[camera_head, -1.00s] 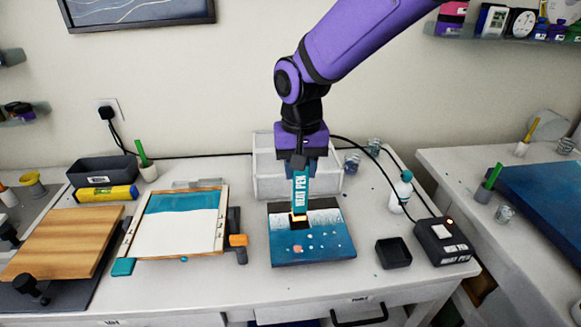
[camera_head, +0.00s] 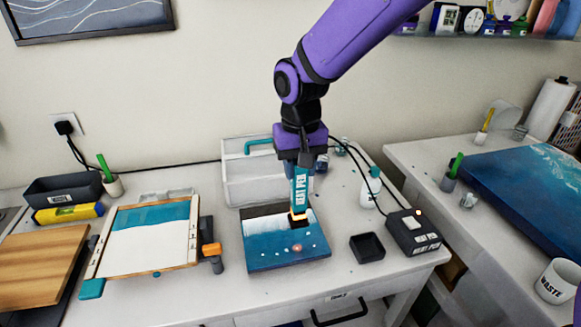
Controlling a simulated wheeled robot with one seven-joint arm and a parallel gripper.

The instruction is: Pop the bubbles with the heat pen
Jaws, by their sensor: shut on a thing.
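My gripper (camera_head: 301,158) is shut on the heat pen (camera_head: 300,186), a teal pen with white lettering held upright, tip down. The pen's glowing orange tip is over the upper right part of the resin panel (camera_head: 262,257), close to its surface; I cannot tell whether it touches. The panel is blue with a dark and pale band at its far side. Several small pale spots, likely bubbles, and one pinkish spot (camera_head: 297,248) show on it. The pen and its dark tip area hide part of the panel. The heat pen's black base (camera_head: 412,233) has a lit orange lamp.
A small black tray (camera_head: 367,248) stands right of the panel. A white bin (camera_head: 238,178) and a white bottle (camera_head: 370,188) stand behind. A framed board (camera_head: 145,245) lies left. The black cable runs behind the pen to the base.

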